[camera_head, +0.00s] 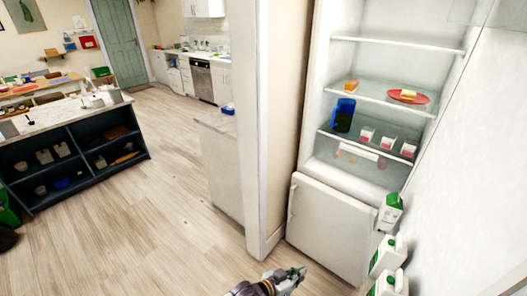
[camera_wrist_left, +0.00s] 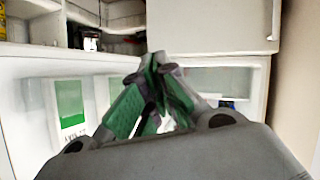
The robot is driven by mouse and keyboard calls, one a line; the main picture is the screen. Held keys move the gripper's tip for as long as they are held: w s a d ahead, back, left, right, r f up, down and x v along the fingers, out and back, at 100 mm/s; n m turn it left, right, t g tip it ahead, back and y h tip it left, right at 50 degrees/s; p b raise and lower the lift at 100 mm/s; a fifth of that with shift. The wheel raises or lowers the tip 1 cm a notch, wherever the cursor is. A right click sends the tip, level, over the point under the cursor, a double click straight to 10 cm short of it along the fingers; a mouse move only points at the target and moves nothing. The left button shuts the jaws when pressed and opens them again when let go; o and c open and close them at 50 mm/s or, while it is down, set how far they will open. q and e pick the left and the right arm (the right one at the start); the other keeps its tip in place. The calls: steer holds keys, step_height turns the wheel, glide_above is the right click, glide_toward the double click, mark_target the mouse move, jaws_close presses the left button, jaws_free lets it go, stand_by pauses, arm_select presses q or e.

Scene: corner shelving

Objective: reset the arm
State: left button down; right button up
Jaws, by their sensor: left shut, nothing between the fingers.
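My left gripper (camera_head: 296,274) is at the bottom middle of the head view, in front of the lower fridge door and apart from it. In the left wrist view its green-padded fingers (camera_wrist_left: 160,68) come together at the tips. It is shut with nothing between the fingers. My right gripper is in neither view.
The upper fridge compartment stands open. A blue pitcher (camera_head: 343,115), a red plate (camera_head: 408,97) and small cups are on its shelves. The lower fridge door (camera_head: 332,228) is closed. Green-and-white cartons (camera_head: 390,213) stand at right. Open wood floor (camera_head: 170,215) lies left.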

arm_select(q)
steer(key=w+a+f+y, duration=0.3)
steer(key=a+f, duration=0.8)
steer(key=w+a+f+y, duration=0.3)
steer(key=a+f+y, duration=0.1)
steer(key=a+f, duration=0.8)
steer(key=s+a+f+n+y, duration=0.2)
steer(key=s+a+f, duration=0.4)
steer(key=a+f, duration=0.25)
steer(key=s+a+f+n+g+y, duration=0.1)
steer(key=s+a+f, duration=0.25)
steer(key=s, duration=0.45)
steer(key=s+a+f+n+g, duration=0.1)
steer(key=s+a+f+g, duration=0.2)
steer(key=s, duration=0.5)
steer(key=s+a+f+n+y, duration=0.1)
steer(key=s+a+f, duration=0.35)
steer(key=s, duration=0.35)
steer(key=s+d+f+g, duration=0.1)
steer(key=s+d, duration=0.3)
steer(key=s, duration=0.8)
steer(key=shift+f+n+g, duration=0.3)
steer(key=shift+n+g, duration=0.1)
steer(key=shift+g, duration=0.1)
